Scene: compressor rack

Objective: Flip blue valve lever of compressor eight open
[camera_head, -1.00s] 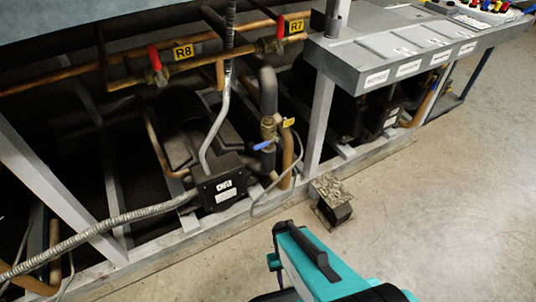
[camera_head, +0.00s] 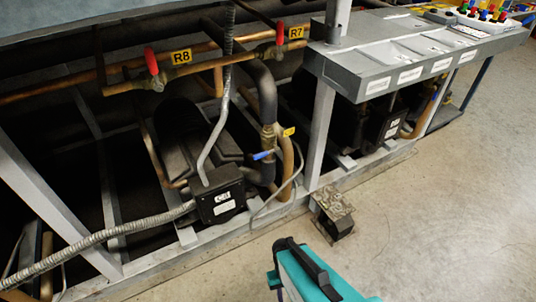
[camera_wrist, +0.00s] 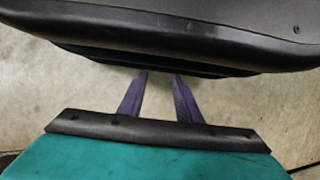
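The blue valve lever (camera_head: 263,155) sticks out to the left from a brass valve (camera_head: 268,136) on a vertical pipe in the head view. A yellow tag (camera_head: 289,132) hangs beside the valve; its text is too small to read, so I cannot confirm the compressor number. My gripper (camera_wrist: 160,76) shows in the wrist view as two dark purple fingers with a gap between them, empty. The fingers are not visible in the head view, where only part of my teal arm shows, to the lower right of the valve.
Red valve handles (camera_head: 151,62) and (camera_head: 280,34) sit on copper pipes near the R8 and R7 labels. A black compressor box (camera_head: 219,196) is left of the valve. A small metal block (camera_head: 334,212) stands on the floor by the frame. Open floor lies at right.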

